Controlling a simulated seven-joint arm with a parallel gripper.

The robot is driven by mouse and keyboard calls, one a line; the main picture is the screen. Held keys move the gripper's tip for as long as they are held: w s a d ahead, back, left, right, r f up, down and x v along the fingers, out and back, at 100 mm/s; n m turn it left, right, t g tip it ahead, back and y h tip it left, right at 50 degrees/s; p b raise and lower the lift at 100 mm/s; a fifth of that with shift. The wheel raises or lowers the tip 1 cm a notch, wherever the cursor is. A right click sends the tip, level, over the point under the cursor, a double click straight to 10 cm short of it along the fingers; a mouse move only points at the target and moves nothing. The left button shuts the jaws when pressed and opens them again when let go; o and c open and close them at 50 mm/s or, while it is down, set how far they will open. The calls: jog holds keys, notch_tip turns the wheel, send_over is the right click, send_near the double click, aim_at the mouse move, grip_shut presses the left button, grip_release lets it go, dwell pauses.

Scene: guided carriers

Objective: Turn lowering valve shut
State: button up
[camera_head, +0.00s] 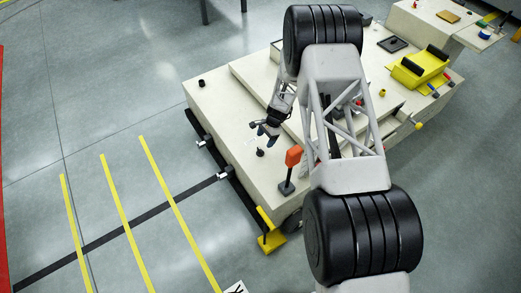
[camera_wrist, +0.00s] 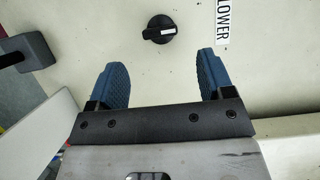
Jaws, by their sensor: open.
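The lowering valve is a round black knob (camera_wrist: 160,29) with a pale pointer mark, on the cream deck beside a white label reading LOWER (camera_wrist: 224,20). In the head view the knob (camera_head: 260,152) is small and sits just below my gripper. My gripper (camera_wrist: 160,82) is open, its two blue padded fingers apart with nothing between them. In the wrist view the knob lies beyond the fingertips, roughly centred between them. My gripper (camera_head: 264,132) also shows in the head view above the deck; I cannot tell its exact height.
An orange-topped lever (camera_head: 292,157) stands on the deck right of the knob. The cream carrier (camera_head: 222,113) has a black bumper and a yellow corner piece (camera_head: 271,239). A yellow cradle (camera_head: 418,68) sits at the far right. Floor at left is clear, with yellow stripes.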

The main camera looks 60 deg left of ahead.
aim_at(260, 151)
jog(key=shift+f, duration=0.1)
jog(key=shift+x, duration=3.8)
jog(key=c, duration=0.9)
